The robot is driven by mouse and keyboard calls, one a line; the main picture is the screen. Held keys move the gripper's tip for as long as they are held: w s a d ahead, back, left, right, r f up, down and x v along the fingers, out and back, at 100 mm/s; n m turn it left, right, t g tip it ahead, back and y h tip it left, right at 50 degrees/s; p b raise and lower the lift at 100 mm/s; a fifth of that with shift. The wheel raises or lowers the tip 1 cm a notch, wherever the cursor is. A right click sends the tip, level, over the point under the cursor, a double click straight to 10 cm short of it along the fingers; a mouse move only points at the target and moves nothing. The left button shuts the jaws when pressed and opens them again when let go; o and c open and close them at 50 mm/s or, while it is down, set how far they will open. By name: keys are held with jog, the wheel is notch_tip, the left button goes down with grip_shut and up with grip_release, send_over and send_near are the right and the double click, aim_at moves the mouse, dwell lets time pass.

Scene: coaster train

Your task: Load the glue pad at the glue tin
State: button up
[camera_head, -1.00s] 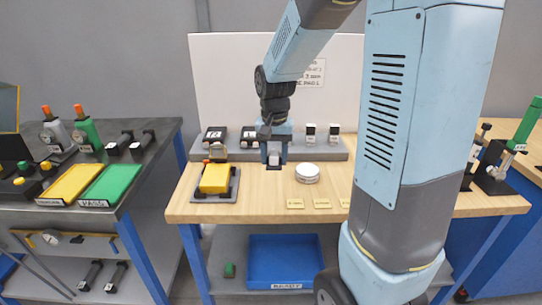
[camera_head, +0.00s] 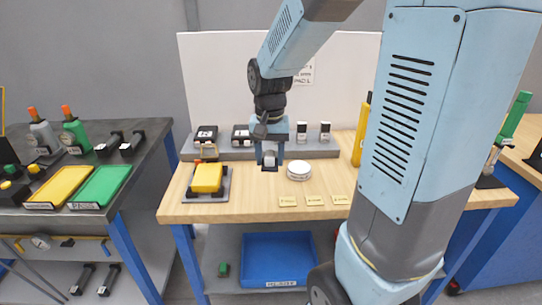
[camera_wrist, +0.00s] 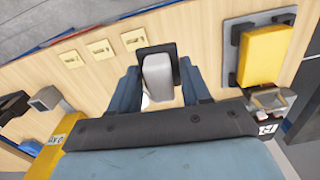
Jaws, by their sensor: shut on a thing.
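My gripper (camera_head: 269,160) is shut on a small light grey block with a black plate, which I take to be the glue pad (camera_wrist: 158,78). In the wrist view the block sits between the two blue fingers (camera_wrist: 160,90). In the head view a round white tin (camera_head: 299,170), likely the glue tin, stands on the wooden bench, just right of my gripper and apart from it. In the wrist view, whitish patches show beside the held block; I cannot tell whether they are the tin. The pad's underside is hidden.
A yellow block (camera_head: 207,178) sits on a grey plate left of the tin. Several small tags, one a yellow label (camera_head: 288,201), lie at the front edge. A grey rail (camera_head: 240,153) with black and white pieces runs behind. A yellow upright thing (camera_head: 361,132) stands right, beside my arm.

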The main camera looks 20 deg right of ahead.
aim_at(299, 167)
jog(key=w+d+f, duration=0.1)
jog(key=w+d, duration=0.2)
jog(key=d, duration=0.1)
jog(key=w+d+f, duration=0.1)
jog(key=w+d, duration=0.2)
jog(key=d, duration=0.2)
jog(key=w+d+f, duration=0.1)
jog(key=w+d, duration=0.2)
jog(key=d, duration=0.2)
jog(key=shift+w+f, duration=0.1)
jog(key=shift+w, duration=0.2)
jog(key=shift+c, duration=0.2)
jog(key=shift+d+f, duration=0.1)
jog(key=shift+f, duration=2.85)
jog(key=shift+f, duration=0.55)
notch_tip(299, 167, up, 7)
dwell(0.6)
